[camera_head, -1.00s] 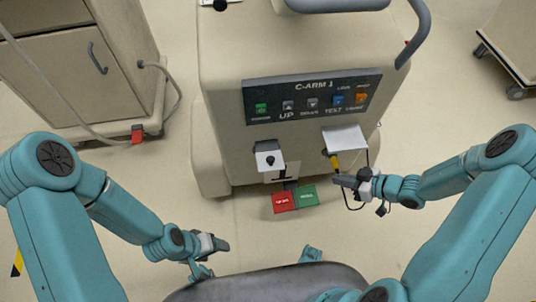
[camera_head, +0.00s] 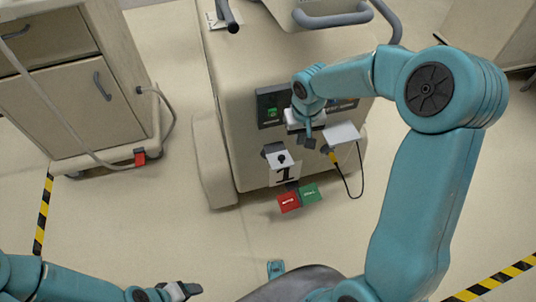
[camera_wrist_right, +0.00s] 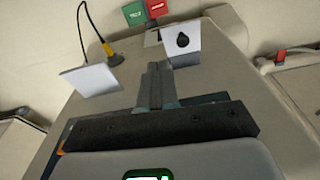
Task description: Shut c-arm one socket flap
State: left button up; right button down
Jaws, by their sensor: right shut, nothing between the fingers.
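The C-arm cart (camera_head: 226,95) stands ahead. On its front, a white flap (camera_head: 342,132) stands out above a yellow plug (camera_head: 333,157) on a black cable; which socket this flap serves is not fully clear. The flap also shows in the wrist view (camera_wrist_right: 90,80), with the yellow plug (camera_wrist_right: 113,57) beyond it. A second white plate with a black knob (camera_head: 282,159) sits to its left. My right gripper (camera_head: 309,140) is shut and empty, in front of the panel, between the two white plates and apart from the flap. My left gripper (camera_head: 188,289) is low at the bottom left.
Red (camera_head: 289,203) and green (camera_head: 309,193) tags are low on the cart's front. A beige cabinet (camera_head: 70,95) with a hose stands at the left. The floor before the cart is clear.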

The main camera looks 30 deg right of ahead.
notch_tip(320, 180, up, 4)
jog(key=t, duration=0.1)
send_over(282, 156)
jog(key=s, duration=0.2)
jog(key=n, duration=0.1)
jog(key=f+b, duration=0.1)
jog(key=f, duration=0.3)
jog(key=w+f+b, duration=0.1)
jog(key=f, duration=0.3)
jog(key=f+b, duration=0.1)
jog(key=f, duration=0.3)
jog(key=shift+w+a+f, duration=0.1)
jog(key=shift+w+f, duration=0.1)
jog(key=shift+f, duration=0.15)
pick_arm(q)
notch_tip(282, 156, down, 3)
jog(key=shift+a, duration=0.1)
pick_arm(e)
jog(key=shift+s+f, duration=0.1)
jog(key=shift+f, duration=0.25)
pick_arm(q)
jog(key=shift+f+b, duration=0.1)
jog(key=shift+b, duration=0.2)
